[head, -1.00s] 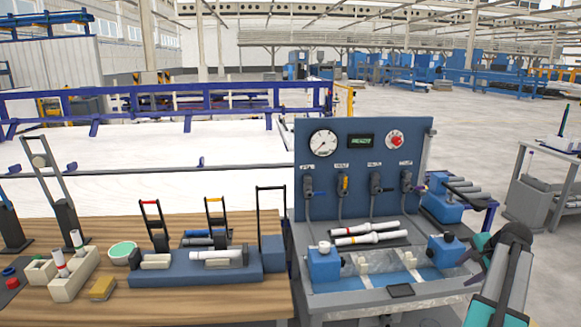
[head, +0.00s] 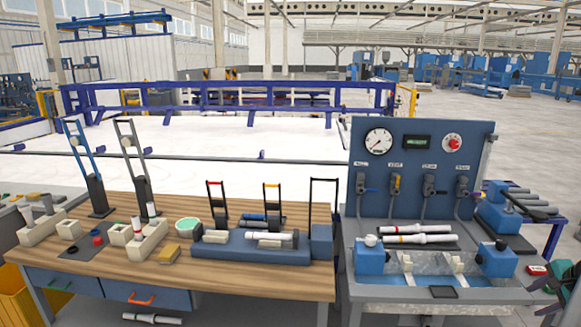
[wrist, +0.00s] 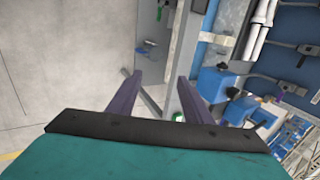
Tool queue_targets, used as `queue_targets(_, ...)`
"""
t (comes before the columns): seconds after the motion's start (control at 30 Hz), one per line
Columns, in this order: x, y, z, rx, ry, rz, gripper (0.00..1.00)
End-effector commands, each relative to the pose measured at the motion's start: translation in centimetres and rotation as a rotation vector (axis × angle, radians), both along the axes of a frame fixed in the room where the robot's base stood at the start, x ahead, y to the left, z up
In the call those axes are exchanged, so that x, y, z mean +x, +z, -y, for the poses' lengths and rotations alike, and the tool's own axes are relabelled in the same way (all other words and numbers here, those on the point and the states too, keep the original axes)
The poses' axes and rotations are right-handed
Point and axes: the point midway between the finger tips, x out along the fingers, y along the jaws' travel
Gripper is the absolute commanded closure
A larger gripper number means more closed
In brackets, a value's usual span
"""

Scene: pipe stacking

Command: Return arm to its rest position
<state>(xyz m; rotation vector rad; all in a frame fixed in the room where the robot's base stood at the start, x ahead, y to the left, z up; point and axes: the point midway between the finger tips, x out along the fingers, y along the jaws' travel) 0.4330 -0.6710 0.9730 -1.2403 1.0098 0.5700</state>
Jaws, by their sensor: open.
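My gripper (wrist: 161,77) shows in the wrist view with its two dark fingers apart and nothing between them. It hangs over the concrete floor beside the test bench (head: 363,298). Two white pipes with coloured bands (head: 418,238) lie on the bench, apart from the gripper. They also show at the top of the wrist view (wrist: 262,25).
The bench has a blue gauge panel (head: 470,195) and blue clamps (head: 372,262). A wooden table (head: 300,278) to its left holds a blue fixture (head: 215,250), pipes and stands.

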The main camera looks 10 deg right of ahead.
Motion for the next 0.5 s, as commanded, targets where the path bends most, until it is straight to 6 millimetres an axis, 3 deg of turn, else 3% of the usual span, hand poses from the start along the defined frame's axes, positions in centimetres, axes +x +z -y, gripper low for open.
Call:
queue_targets(0.27, 2.5, -0.3, -1.5, 0.004, 0.038, -0.002, 0.54)
queue_targets(0.5, 5.6, -2.0, -3.9, 0.024, 0.087, -0.011, 0.54)
